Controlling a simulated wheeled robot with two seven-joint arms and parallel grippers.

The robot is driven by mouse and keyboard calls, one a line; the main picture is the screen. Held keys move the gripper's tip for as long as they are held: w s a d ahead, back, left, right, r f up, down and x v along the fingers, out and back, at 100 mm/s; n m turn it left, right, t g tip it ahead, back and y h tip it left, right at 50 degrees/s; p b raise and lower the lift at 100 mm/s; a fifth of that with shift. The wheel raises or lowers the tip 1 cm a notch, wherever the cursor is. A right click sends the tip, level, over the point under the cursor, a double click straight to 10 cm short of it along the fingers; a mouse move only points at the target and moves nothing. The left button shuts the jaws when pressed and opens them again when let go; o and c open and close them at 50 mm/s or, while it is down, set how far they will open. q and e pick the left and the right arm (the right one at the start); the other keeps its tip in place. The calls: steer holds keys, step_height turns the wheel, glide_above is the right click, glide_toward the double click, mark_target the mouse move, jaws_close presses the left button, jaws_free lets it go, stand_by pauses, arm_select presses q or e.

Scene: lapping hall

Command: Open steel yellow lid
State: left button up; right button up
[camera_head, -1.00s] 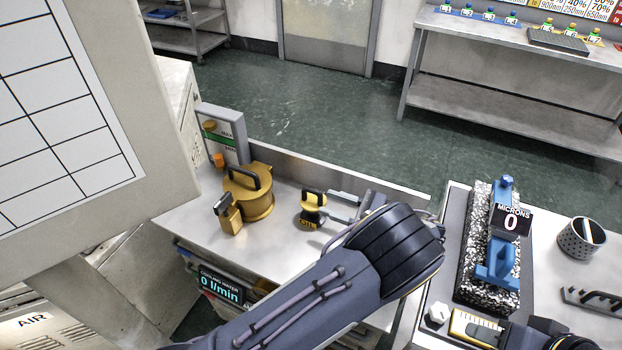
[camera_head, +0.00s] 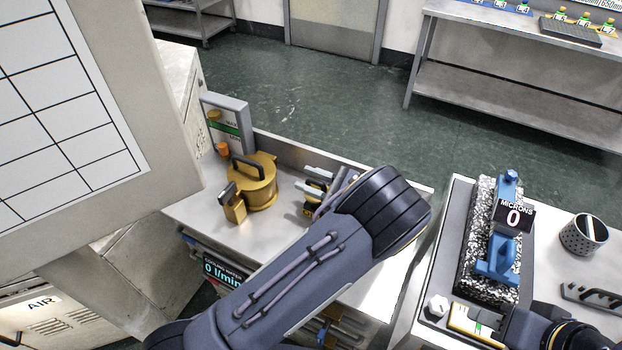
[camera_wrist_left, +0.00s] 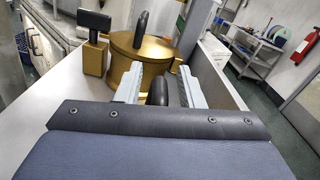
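A brass-yellow round pot with a lid and black arched handle (camera_head: 262,190) stands on the steel table; it also shows in the left wrist view (camera_wrist_left: 142,65), beyond my fingers. A smaller yellow and black object (camera_head: 307,210) stands to its right, mostly hidden by my left gripper. My left gripper (camera_head: 317,184) is open at this smaller object. In the left wrist view a black rounded part (camera_wrist_left: 157,93) shows between the two separated fingers; contact cannot be told. My right gripper (camera_head: 500,322) is at the lower right beside a yellow and white block; its fingers are unclear.
A brass block with a black top (camera_head: 234,208) stands in front of the pot. A grey gauge panel (camera_head: 226,125) stands behind it. A raised steel edge runs along the table's back. The right table holds a speckled block (camera_head: 476,240) with a blue gauge and a perforated cup (camera_head: 584,236).

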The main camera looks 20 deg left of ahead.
arm_select(q)
jaws_close()
steer(key=shift+r, duration=0.15)
